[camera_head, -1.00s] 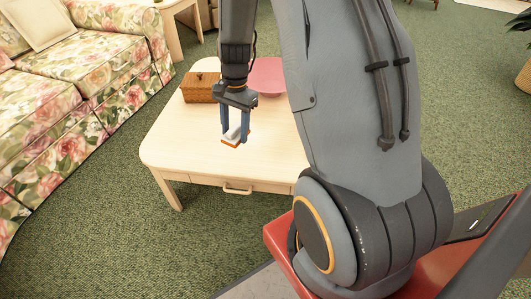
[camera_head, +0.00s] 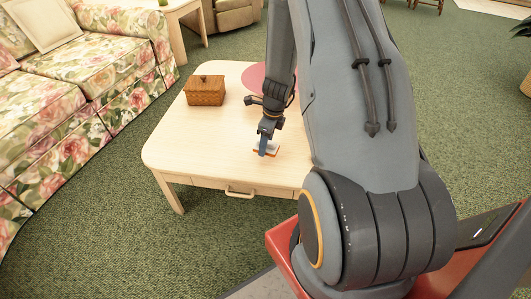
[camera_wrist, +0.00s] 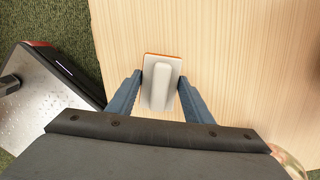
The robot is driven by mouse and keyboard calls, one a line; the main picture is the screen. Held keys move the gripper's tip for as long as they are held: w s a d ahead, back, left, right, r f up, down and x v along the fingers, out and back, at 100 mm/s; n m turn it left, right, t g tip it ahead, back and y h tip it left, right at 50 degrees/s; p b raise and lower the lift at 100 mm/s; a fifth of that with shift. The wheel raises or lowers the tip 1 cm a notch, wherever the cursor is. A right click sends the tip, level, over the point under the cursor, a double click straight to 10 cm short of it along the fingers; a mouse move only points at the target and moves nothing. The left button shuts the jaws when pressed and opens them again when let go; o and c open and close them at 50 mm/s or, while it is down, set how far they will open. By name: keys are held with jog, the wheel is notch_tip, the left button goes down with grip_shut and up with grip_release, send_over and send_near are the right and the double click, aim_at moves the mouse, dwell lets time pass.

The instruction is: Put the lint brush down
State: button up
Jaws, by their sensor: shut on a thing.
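The lint brush (camera_head: 272,150) has a white back with a grip ridge and an orange edge. It is at the front right part of the light wood coffee table (camera_head: 205,140), at or just above the top; I cannot tell whether it touches. My gripper (camera_head: 264,148) is shut on it from above. In the wrist view the lint brush (camera_wrist: 161,82) lies between the two blue fingers of my gripper (camera_wrist: 160,98), with the wood grain of the table (camera_wrist: 235,70) behind it.
A brown lidded box (camera_head: 205,91) stands at the table's back left. A pink round item (camera_head: 257,76) lies at the back, partly hidden by my arm. A floral sofa (camera_head: 85,90) is at the left. The table's middle and front left are bare.

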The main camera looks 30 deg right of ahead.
jog(key=shift+f+b, duration=0.6)
jog(key=shift+f, duration=1.4)
